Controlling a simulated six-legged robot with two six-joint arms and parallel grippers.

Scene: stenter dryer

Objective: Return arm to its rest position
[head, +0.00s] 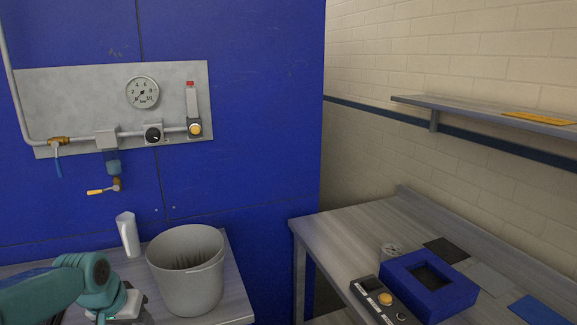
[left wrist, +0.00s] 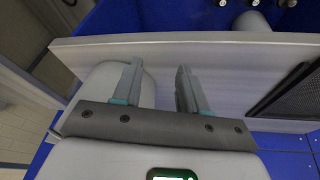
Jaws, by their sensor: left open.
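My left arm (head: 80,284) comes in at the lower left of the head view, teal with a white part, over the left table's front. Its gripper fingers are not clearly visible there. In the left wrist view my left gripper (left wrist: 160,88) is open, with a clear gap and nothing between its two fingers. A pale rounded object (left wrist: 104,78) lies behind the left finger; I cannot tell whether the fingers touch it. My right gripper is in neither view.
A grey bucket (head: 188,278) and a white jug (head: 128,234) stand on the left table beside my arm. A blue wall panel carries a gauge (head: 143,92), pipe and valves. The right bench (head: 330,240) holds a blue frame (head: 440,290) and a button box (head: 384,298).

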